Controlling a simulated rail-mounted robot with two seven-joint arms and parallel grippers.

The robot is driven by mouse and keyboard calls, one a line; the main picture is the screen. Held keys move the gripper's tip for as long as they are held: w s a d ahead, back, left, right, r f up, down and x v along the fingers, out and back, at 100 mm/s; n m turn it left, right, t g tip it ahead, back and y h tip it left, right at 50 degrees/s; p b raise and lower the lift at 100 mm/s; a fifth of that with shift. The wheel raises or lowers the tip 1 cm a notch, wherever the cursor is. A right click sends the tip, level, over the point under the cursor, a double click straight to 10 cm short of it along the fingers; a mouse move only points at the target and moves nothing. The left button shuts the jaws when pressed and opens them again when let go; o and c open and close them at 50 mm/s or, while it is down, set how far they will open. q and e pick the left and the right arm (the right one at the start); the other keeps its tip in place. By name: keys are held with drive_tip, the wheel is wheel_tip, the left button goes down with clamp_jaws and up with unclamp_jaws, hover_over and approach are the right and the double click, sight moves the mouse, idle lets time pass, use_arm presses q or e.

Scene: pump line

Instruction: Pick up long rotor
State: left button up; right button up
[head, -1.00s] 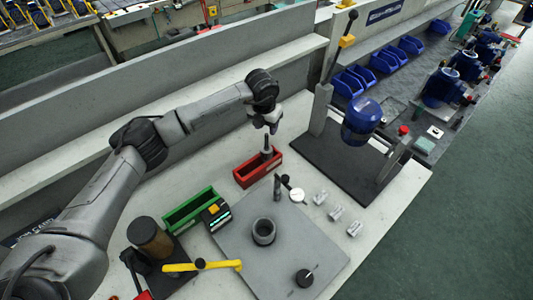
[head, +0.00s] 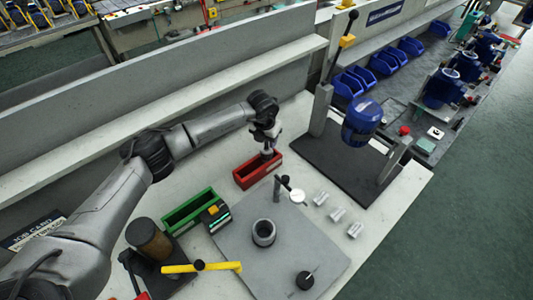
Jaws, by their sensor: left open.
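A grey upright rod-like part, which looks like the long rotor (head: 267,154), stands in the red bin (head: 247,177) on the bench. Most of it is hidden by my left gripper and the bin wall. My left gripper (head: 267,143) is open and points down over the red bin, with its fingers at the top of the part. Whether the fingers touch it is too small to tell. My right gripper is not in view.
A green bin (head: 188,211) stands left of the red one. A grey plate (head: 300,245) holds a ring (head: 263,232) and a dial gauge stand (head: 277,188). A press with a blue head (head: 362,122) stands right. Several small light blocks (head: 338,214) lie between.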

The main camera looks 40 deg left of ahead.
use_arm(q)
drive_tip(key=shift+c, duration=0.2)
drive_tip(key=c, duration=0.7)
clamp_jaws()
drive_tip(key=shift+r, duration=0.25)
